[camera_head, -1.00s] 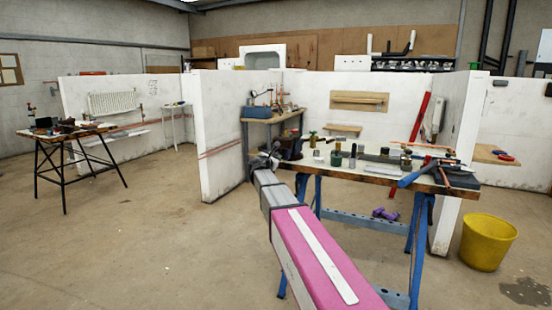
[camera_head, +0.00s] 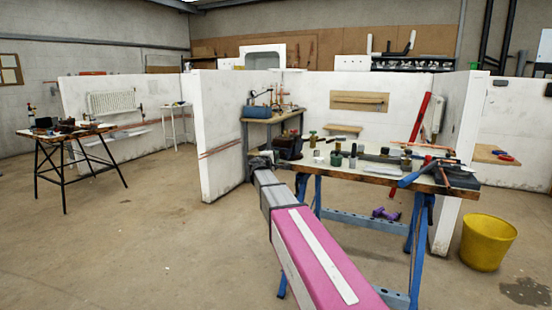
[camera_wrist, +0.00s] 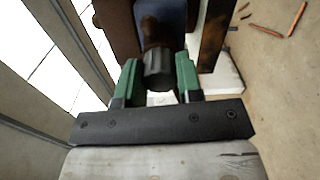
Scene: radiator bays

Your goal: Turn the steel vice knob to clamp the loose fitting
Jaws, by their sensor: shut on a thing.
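In the wrist view a dark grey cylindrical knob (camera_wrist: 158,68) sits between the green fingers of my gripper (camera_wrist: 157,78). The gripper is shut on it, with a finger on each side. Behind the knob are a rusty brown part and a blue-grey body, probably the vice. In the head view my gripper (camera_head: 262,160) is at the left end of the workbench, beside a dark brown vice-like block (camera_head: 287,147). The knob is hidden there. I cannot make out the loose fitting or the jaw gap.
The workbench (camera_head: 375,170) on blue trestles carries several tools and small items. White partition walls (camera_head: 222,130) stand behind and to the left. A yellow bucket (camera_head: 487,243) stands on the floor at right.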

